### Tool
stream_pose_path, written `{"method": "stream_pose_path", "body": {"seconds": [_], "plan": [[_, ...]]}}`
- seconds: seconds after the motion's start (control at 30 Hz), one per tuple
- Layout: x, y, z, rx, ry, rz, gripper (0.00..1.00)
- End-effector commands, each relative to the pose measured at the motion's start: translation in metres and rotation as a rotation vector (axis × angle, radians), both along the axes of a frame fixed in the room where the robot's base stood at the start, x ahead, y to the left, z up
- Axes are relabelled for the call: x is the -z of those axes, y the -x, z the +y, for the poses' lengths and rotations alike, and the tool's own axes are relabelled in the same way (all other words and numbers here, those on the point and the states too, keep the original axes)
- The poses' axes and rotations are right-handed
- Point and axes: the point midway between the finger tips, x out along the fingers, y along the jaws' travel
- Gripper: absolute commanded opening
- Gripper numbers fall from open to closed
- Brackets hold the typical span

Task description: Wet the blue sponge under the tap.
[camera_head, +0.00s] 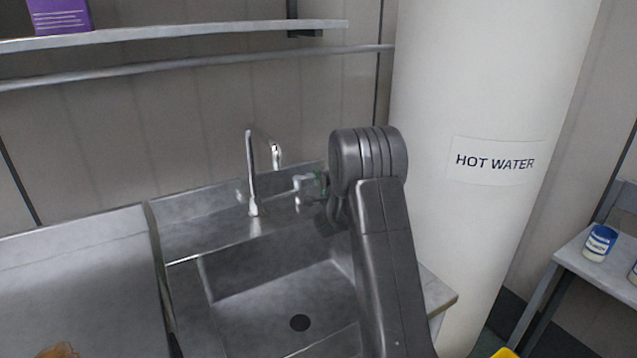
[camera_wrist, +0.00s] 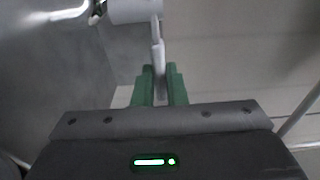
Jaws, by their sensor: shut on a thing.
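The tap (camera_head: 251,175) is a chrome spout standing at the back of the steel sink (camera_head: 290,290), with its valve body and handle (camera_head: 304,184) to its right. My gripper (camera_head: 320,182) is at that handle, mostly hidden behind my arm. In the wrist view its green fingers (camera_wrist: 161,85) are shut on the thin tap lever (camera_wrist: 158,52), which hangs from a pale round body (camera_wrist: 135,9). No water shows at the spout. No blue sponge is seen in either view; my arm covers part of the sink.
A steel counter (camera_head: 80,270) lies left of the sink, with a brownish thing (camera_head: 58,350) at its edge. A white HOT WATER tank (camera_head: 480,110) stands close on the right. A shelf (camera_head: 180,32) runs above. A blue-and-white can (camera_head: 599,243) stands on a side table.

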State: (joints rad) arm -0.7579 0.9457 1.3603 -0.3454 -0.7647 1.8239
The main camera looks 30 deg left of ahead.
Motion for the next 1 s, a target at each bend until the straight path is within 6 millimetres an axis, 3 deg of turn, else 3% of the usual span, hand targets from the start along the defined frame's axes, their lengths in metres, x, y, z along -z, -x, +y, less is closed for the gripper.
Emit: {"method": "stream_pose_path", "body": {"seconds": [0.43,0.9,0.93,1.0], "plan": [[-0.0008,0.0088,-0.0068,0.176,-0.008,-0.006,0.0],[-0.0026,0.0102,-0.0084,0.201,-0.005,-0.002,0.0],[-0.0026,0.0103,-0.0083,0.201,-0.005,-0.002,0.14],[-0.0024,0.0104,-0.0084,0.201,-0.004,-0.001,0.27]]}}
